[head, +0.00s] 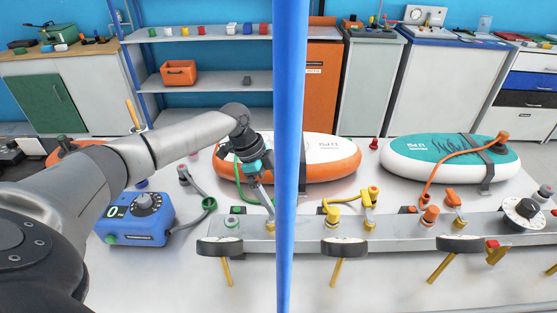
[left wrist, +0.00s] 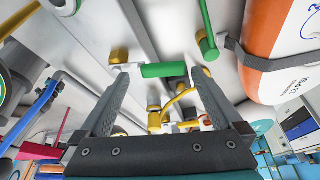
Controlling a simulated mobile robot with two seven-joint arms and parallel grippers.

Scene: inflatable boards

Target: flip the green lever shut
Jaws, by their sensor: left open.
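The green lever (left wrist: 165,70) shows in the left wrist view as a short green bar lying crosswise between my left gripper's fingertips, near a brass fitting (left wrist: 118,57). My left gripper (left wrist: 160,78) is open, with one finger at each side of the lever; I cannot tell whether either touches it. In the head view my left gripper (head: 264,200) reaches down to the grey manifold bar (head: 300,231), just left of the blue post, above a brass valve (head: 270,225). The lever is not clearly seen there. My right gripper is not in view.
A blue post (head: 291,150) stands upright in front and hides part of the bar. Yellow (head: 368,195) and orange (head: 453,198) valves stand farther right on the bar. A blue pump (head: 140,218) sits at left. Orange-white (head: 330,157) and teal-white (head: 440,155) boards lie behind.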

